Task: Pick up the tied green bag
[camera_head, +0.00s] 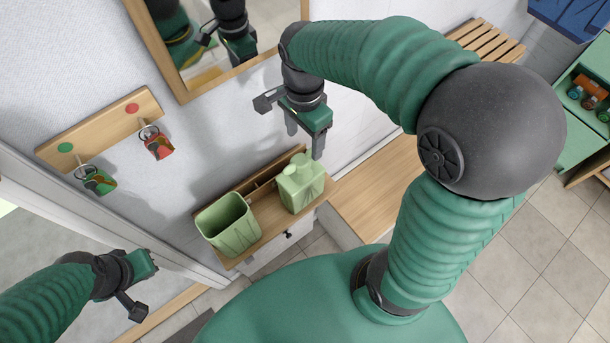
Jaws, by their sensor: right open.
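A small green bag (98,182) with orange markings hangs by a ring below the green knob of a wooden wall rack (100,127), at the left. It seems to be the tied green bag, but its tie is too small to make out.
A red bag (158,146) hangs beside the green one. A shelf (262,238) holds an open green bin (226,224) and a green dispenser (301,184). A framed mirror (186,93) is on the wall. A wooden bench (375,190) stands at the right.

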